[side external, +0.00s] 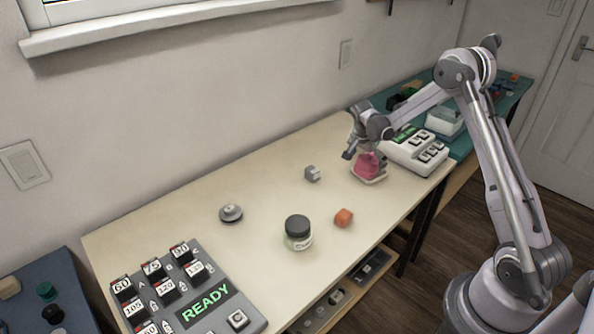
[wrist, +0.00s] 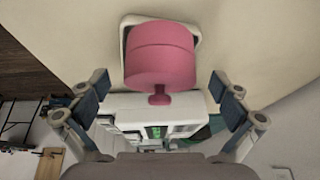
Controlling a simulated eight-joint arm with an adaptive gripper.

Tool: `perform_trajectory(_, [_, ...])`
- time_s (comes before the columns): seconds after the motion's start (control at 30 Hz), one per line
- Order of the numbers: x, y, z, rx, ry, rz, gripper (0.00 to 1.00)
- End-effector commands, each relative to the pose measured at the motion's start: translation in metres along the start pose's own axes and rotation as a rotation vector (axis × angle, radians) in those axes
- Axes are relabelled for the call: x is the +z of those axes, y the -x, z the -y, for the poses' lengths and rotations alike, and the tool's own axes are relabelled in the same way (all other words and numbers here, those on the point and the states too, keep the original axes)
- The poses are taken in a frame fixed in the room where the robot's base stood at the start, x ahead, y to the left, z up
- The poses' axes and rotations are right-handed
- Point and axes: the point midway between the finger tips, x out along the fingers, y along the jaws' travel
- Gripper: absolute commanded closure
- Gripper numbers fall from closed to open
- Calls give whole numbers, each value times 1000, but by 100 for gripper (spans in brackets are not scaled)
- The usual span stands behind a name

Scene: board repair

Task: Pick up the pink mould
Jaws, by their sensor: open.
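The pink mould (side external: 368,165) sits on a small white tray (side external: 372,181) near the far right part of the cream table. In the wrist view the pink mould (wrist: 161,54) is a rounded block with a small knob on the side towards my gripper. The white tray (wrist: 195,31) shows behind it. My gripper (side external: 350,152) is just above and left of the mould in the side view. In the wrist view my gripper (wrist: 160,92) has its fingers spread wide, one on each side, with nothing between the pads. Contact with the mould is not visible.
A white keypad device (side external: 415,150) stands close behind the mould. A grey cube (side external: 312,174), an orange block (side external: 343,217), a dark-lidded jar (side external: 298,233) and a grey round knob (side external: 231,213) stand on the cream table. A button panel reading READY (side external: 205,306) is at the near left.

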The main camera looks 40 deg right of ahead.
Motion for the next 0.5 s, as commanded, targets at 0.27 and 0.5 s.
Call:
perform_trajectory(0.27, [0, -24, -1, -1, 1, 1, 0])
perform_trajectory(0.5, [0, -24, 0, -1, 1, 1, 9])
